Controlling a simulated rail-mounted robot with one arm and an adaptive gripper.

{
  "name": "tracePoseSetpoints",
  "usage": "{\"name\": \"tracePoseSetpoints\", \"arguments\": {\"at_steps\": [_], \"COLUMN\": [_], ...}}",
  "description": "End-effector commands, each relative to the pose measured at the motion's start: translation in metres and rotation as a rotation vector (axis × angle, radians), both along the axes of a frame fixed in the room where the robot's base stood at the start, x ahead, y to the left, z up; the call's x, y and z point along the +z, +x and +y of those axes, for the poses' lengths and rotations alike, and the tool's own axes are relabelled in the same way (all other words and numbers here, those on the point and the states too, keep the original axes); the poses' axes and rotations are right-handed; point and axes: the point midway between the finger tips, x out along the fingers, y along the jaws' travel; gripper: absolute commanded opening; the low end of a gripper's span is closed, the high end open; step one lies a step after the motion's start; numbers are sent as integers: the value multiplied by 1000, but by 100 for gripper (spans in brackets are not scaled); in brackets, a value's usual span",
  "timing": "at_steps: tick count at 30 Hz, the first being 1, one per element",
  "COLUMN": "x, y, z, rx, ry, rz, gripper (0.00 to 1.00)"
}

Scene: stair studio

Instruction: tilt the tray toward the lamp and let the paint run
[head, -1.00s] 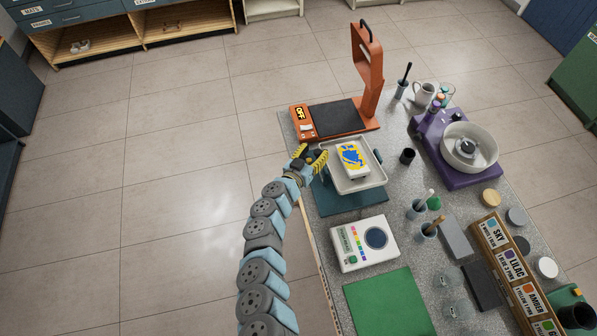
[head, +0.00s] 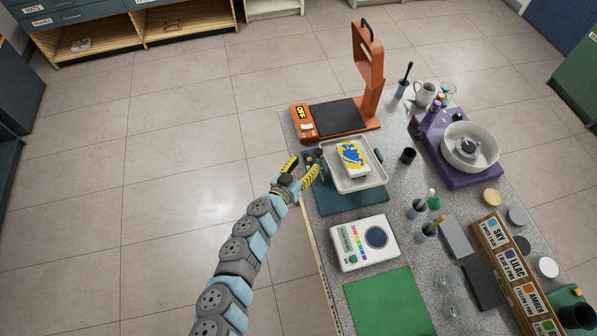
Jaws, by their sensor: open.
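The tray (head: 372,183) is pale and shallow, on a dark teal base (head: 338,203). It holds a white block with blue and yellow paint on top (head: 352,158). I cannot tell any tilt of the tray. A dark knob (head: 318,153) shows at its left side and another (head: 379,155) at its right. The orange lamp (head: 370,65) stands behind the tray, with a dark plate and an "OFF" sign. My gripper (head: 303,167) is open, its yellow-striped fingers apart, just left of the tray by the left knob. It appears empty.
A white device (head: 363,243) and a green mat (head: 390,302) lie in front of the tray. A purple spinner (head: 462,150) and brush cups stand to the right. A labelled bottle rack (head: 515,275) is at front right. Floor left of the table is clear.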

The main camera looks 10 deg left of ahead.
Motion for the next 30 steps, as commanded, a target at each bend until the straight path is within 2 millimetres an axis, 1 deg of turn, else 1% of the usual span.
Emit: {"name": "tracePoseSetpoints", "arguments": {"at_steps": [1, 6, 12, 23, 24, 26, 27, 29, 30], "x": [0, 4, 6, 7, 7, 6, 5, 1, -2], "y": [-6, -20, -31, -33, -33, -33, -32, -29, -26], "z": [2, 7, 10, 10, 10, 9, 8, 3, -1], "rx": [0, 1, 1, 0, 0, 0, 2, 5, 8], "ry": [1, 0, -2, -1, -1, 3, 13, 40, 71], "rz": [1, -1, 1, -1, -1, -1, -1, 0, -1], "gripper": [55, 55, 55, 55, 53, 35, 24, 7, 0]}}
